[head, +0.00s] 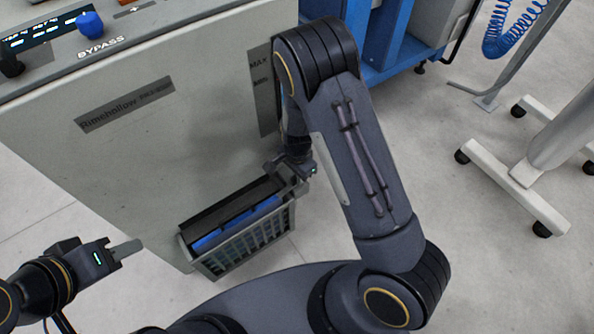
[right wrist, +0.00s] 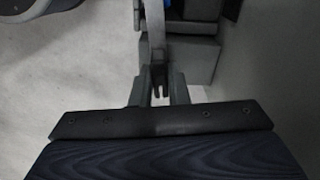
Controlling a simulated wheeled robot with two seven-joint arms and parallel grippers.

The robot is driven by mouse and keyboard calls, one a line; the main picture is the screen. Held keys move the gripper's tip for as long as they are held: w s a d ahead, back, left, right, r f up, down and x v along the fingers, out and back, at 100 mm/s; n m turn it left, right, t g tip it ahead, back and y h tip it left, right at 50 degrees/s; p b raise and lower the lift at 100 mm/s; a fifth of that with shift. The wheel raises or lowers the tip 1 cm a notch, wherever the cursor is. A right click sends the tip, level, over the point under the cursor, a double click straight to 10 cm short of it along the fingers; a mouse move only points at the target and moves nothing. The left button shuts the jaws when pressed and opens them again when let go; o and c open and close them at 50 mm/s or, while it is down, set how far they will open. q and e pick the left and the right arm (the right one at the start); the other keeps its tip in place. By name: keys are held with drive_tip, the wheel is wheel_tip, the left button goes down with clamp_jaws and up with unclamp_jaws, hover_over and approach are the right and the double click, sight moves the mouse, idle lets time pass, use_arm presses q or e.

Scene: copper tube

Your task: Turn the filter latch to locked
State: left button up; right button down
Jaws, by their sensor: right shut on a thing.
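The filter housing (head: 247,243) is a grey slatted basket low on the machine's front, with a blue and dark filter (head: 235,225) inside. My right gripper (head: 300,170) is at the basket's upper right corner, largely covered by its own arm. In the right wrist view its fingers (right wrist: 158,88) are shut on a narrow light grey bar (right wrist: 154,30), which looks like the filter latch. The latch's angle and any lock marks cannot be made out.
The machine (head: 130,130) fills the upper left, with a blue BYPASS knob (head: 90,24) on its top panel. A blue cart (head: 395,45) stands behind my right arm. A wheeled stand (head: 520,185) is at the right. Floor between basket and stand is clear.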

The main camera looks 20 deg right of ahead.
drive_tip(key=shift+m+p, duration=0.35)
drive_tip(key=shift+m, duration=0.25)
drive_tip(key=c, duration=1.4)
unclamp_jaws()
drive_tip(key=shift+r, duration=0.1)
wheel_tip(320, 180, up, 6)
drive_tip(key=p, duration=0.2)
drive_tip(key=shift+r+p, duration=0.25)
drive_tip(key=shift+p, duration=0.1)
drive_tip(key=shift+r, duration=0.5)
